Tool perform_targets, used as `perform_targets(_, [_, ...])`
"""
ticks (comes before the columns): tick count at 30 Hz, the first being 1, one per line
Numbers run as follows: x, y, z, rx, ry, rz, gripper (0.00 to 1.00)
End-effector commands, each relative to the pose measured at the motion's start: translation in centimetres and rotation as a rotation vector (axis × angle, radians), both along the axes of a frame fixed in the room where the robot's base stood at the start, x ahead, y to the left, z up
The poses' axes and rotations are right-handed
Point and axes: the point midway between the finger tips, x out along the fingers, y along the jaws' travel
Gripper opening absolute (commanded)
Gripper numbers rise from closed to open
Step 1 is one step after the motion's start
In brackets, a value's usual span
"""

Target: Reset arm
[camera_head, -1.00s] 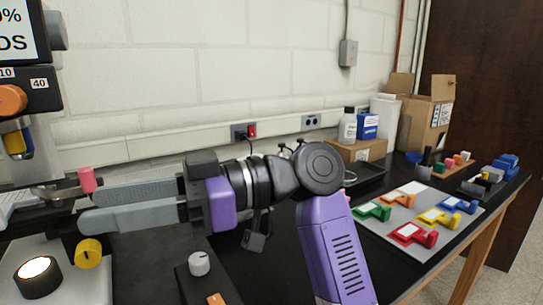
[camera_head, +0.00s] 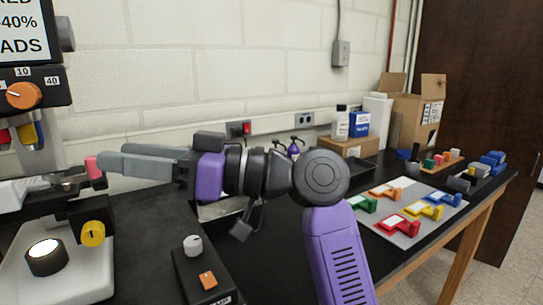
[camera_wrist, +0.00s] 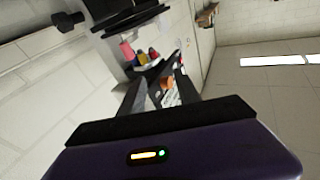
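My purple and black arm crosses the middle of the head view, with the elbow joint at right and the forearm reaching left. My gripper (camera_head: 112,158) points left with two long grey fingers lying nearly one over the other.
The microscope (camera_head: 32,87), with its orange knob and lit lamp (camera_head: 45,257), stands close at left. A control box (camera_head: 205,272) sits below my forearm. Coloured parts lie on a grey mat (camera_head: 400,225) at right. Cardboard boxes (camera_head: 415,120) stand behind, against the wall.

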Motion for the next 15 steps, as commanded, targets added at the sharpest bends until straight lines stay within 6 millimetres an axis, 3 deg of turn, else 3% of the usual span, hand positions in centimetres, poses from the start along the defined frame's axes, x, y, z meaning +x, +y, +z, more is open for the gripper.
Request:
perform_targets(8, [5.2, -3.0, -4.2, 0.094, 0.113, -0.311, 0.4])
perform_targets(15, [8.0, -9.6, -11.9, 0.179, 0.205, -0.647, 0.4])
